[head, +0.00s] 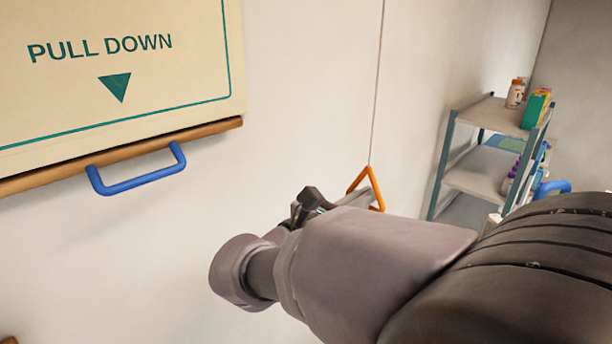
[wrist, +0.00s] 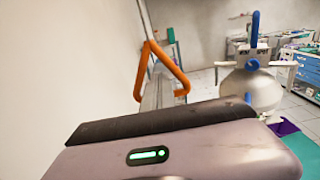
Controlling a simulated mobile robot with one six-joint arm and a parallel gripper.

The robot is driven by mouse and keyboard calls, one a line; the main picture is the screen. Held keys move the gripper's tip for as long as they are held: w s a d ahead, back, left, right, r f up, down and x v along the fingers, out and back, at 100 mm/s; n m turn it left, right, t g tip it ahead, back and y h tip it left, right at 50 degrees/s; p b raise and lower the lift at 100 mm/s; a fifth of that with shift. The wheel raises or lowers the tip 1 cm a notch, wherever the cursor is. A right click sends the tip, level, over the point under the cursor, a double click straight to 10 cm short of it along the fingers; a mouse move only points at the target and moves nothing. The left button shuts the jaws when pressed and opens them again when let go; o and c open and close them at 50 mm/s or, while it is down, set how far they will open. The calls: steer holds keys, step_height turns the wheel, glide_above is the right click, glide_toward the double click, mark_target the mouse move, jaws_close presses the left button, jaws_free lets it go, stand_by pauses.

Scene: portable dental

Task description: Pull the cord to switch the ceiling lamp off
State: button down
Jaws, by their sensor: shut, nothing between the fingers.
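An orange triangular handle (head: 376,188) hangs at the end of a thin cord (head: 378,80) close to the pale wall. My gripper (head: 358,197) is shut and empty, its grey fingers at the handle. In the wrist view the fingers (wrist: 161,88) overlap the opening of the orange handle (wrist: 172,65), with its sides showing left and right of them. The handle's lower bar is mostly hidden by the fingers. I cannot tell whether the fingertips are through the loop or just in front of it. The ceiling lamp is not in view.
A cream "PULL DOWN" panel (head: 110,85) with a blue handle (head: 137,180) is on the wall at left. A shelf rack (head: 480,182) with bottles and boxes stands at right. The wrist view shows a round pale vessel (wrist: 250,88) and blue drawers (wrist: 306,72).

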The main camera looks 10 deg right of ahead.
steer(key=shift+f+b, duration=0.5)
steer(key=shift+f, duration=0.3)
steer(key=shift+r, duration=0.1)
step_height(320, 180, up, 3)
steer(key=p, duration=0.3)
steer(key=p+v, duration=0.3)
steer(key=v, duration=0.6)
